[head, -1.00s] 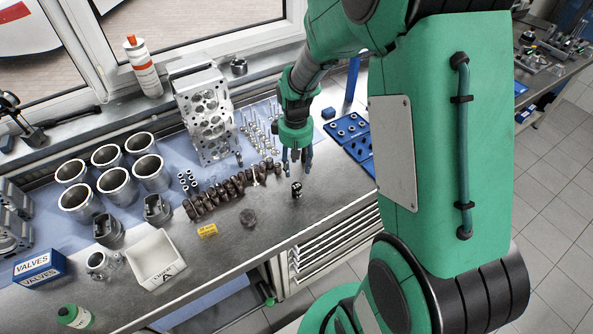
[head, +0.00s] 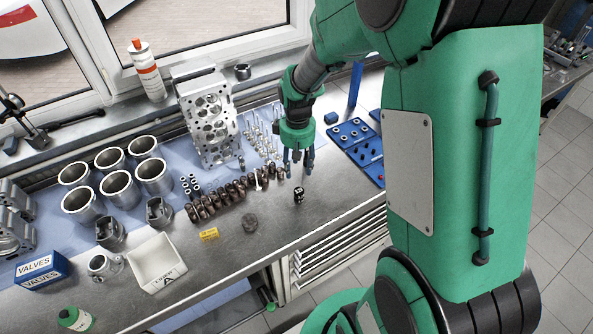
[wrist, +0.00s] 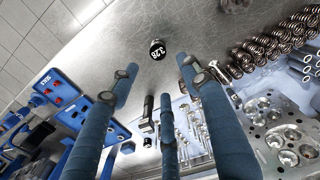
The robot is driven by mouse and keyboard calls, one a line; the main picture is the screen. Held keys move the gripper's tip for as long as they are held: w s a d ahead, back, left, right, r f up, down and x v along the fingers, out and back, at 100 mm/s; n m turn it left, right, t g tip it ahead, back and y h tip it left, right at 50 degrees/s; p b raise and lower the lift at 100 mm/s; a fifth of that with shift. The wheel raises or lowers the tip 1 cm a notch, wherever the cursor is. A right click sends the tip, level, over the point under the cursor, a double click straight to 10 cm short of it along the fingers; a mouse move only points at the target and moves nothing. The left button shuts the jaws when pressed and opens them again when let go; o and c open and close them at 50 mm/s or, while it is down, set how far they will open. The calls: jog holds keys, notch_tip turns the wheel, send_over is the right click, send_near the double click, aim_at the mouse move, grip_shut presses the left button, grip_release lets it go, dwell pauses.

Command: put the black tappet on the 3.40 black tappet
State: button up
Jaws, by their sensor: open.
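A small black tappet piece with white markings (head: 298,194) stands on the bare metal bench near its front edge. In the wrist view it shows a round black top (wrist: 157,50) with a white number that looks like 3.25 or 3.26. I cannot tell whether it is one tappet or two stacked, and I read no 3.40 label anywhere. My gripper (head: 298,166) points down just behind and above it. In the wrist view its blue fingers (wrist: 158,76) are spread and empty, with the black piece beyond the fingertips.
A blue tray (head: 372,168) with small parts lies right of my gripper. Brown springs (head: 225,197), a dark round part (head: 249,221) and a yellow tag (head: 209,234) lie to the left. A cylinder head (head: 209,118) stands behind. The bench around the black piece is clear.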

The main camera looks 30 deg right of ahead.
jog(key=s+a+r+t, duration=0.1)
jog(key=s+a+r, duration=0.2)
jog(key=r, duration=0.3)
jog(key=s+a+r+m+t, duration=0.1)
jog(key=s+a+r, duration=0.1)
jog(key=r, duration=0.4)
jog(key=s+a+r+t, duration=0.1)
jog(key=s+a+r, duration=0.2)
jog(key=r, duration=0.3)
jog(key=s+a+r+t, duration=0.1)
jog(key=s+a+r, duration=0.1)
jog(key=s+r, duration=0.2)
jog(key=s+a+r+m+t, duration=0.1)
jog(key=s+a+r, duration=0.2)
jog(key=s, duration=0.6)
jog(key=shift+s+a+r, duration=0.15)
jog(key=shift+s+r, duration=0.05)
jog(key=shift+r, duration=0.3)
notch_tip(320, 180, down, 6)
jog(key=b, duration=0.5)
jog(key=shift+r+b, duration=0.25)
jog(key=shift+b, duration=0.05)
